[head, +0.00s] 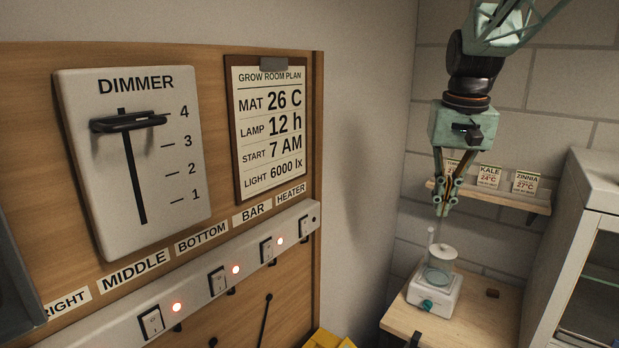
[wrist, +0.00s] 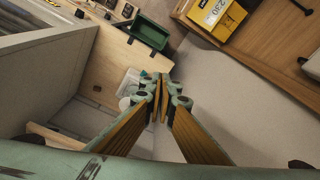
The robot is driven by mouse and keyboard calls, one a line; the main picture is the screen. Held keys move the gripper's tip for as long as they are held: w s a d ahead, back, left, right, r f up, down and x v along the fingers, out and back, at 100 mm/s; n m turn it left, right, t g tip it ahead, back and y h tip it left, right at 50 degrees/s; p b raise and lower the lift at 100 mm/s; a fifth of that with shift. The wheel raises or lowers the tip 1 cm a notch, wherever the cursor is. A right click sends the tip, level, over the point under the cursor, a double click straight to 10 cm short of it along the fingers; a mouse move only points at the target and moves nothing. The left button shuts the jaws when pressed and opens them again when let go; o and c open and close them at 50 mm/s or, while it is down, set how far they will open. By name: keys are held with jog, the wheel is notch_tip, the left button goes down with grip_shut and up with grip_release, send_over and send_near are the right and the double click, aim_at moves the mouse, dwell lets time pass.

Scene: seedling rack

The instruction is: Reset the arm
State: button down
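My gripper (head: 443,208) hangs pointing down from my arm in the right part of the head view. Its fingers come together at the tips with nothing visible between them. In the wrist view the fingertips (wrist: 160,103) also meet, and they look empty. The gripper is in the air, in front of a small wall shelf and above a bench with a white device (head: 436,290). It appears clear of both.
A wooden panel (head: 318,150) at left carries a dimmer (head: 180,190), a plan board (head: 232,150) and a switch strip (head: 200,300) with red lights. The shelf (head: 515,200) holds seed packets. A white cabinet (head: 585,240) stands at right. A green bin (wrist: 150,33) shows in the wrist view.

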jog(key=s+a+f+n+b, duration=0.1)
jog(key=s+a+f+b, duration=0.2)
jog(key=s, duration=1)
jog(key=s+a+f+n+t+b, duration=0.1)
jog(key=s+a+f+b, duration=0.2)
jog(key=s, duration=1.1)
jog(key=s+a+f+t+b, duration=0.1)
jog(key=s+a+f+b, duration=0.2)
jog(key=s, duration=1.1)
jog(key=shift+a+f+n+b, duration=0.4)
jog(key=shift+a+f, duration=0.25)
jog(key=shift+f, duration=0.25)
